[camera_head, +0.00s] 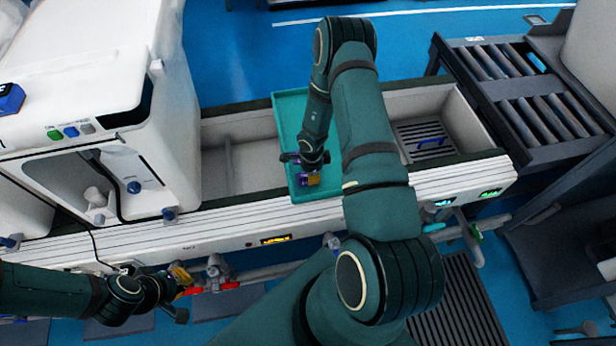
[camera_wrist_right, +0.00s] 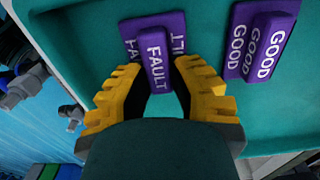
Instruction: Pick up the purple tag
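Two purple tags with raised grips lie on a teal tray (camera_head: 290,112). In the right wrist view the tag marked FAULT (camera_wrist_right: 155,60) is between the yellow fingertips of my right gripper (camera_wrist_right: 162,85). The fingers stand on both sides of its raised grip, very close. I cannot tell if they press on it. The tag marked GOOD (camera_wrist_right: 261,42) lies to the right, outside the fingers. In the head view the right gripper points down into the tray and mostly hides the tags. My left gripper (camera_head: 185,292) is low at the left, apart from the tray, with its fingers spread.
The tray lies across a long pale trough (camera_head: 238,165). Pipes with red valve handles (camera_head: 230,284) run below the trough's front, near the left gripper.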

